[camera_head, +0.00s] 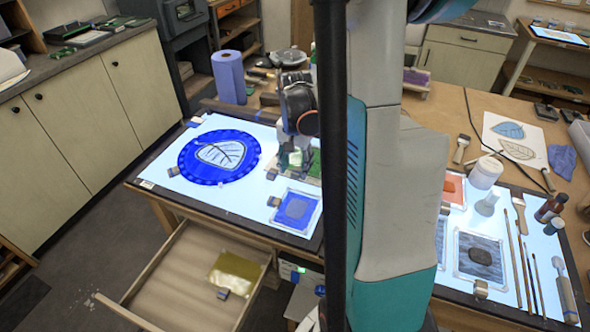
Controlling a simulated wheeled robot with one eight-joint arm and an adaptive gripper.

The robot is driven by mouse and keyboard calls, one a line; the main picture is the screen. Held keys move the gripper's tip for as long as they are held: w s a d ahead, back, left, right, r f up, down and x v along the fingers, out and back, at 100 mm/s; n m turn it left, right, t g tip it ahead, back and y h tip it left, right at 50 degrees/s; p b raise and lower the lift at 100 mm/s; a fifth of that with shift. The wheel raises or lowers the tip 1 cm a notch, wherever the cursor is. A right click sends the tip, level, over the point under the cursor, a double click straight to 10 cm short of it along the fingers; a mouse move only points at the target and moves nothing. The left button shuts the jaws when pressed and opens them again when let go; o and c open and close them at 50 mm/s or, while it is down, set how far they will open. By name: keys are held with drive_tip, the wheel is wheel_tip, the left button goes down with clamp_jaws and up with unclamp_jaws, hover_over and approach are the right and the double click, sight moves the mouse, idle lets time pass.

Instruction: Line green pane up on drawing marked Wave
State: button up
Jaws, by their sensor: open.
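A green pane (315,168) shows in part on the left light table, at the edge of my dark column, which hides its right side. My gripper (292,160) points down just left of it. The gripper is open, with a pale glassy patch between its fingers; I cannot tell whether it touches the pane. No marking "Wave" is legible.
A blue round piece with a leaf (219,153) lies at left on the light table (160,178). An open drawer (180,285) holding a yellowish pane (235,270) juts out below. Brushes (530,260), a white jar (486,172) and bottles (550,208) crowd the right.

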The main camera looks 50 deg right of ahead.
wheel_tip(320, 180, up, 10)
drive_tip(key=shift+f, duration=0.15)
idle(0.3)
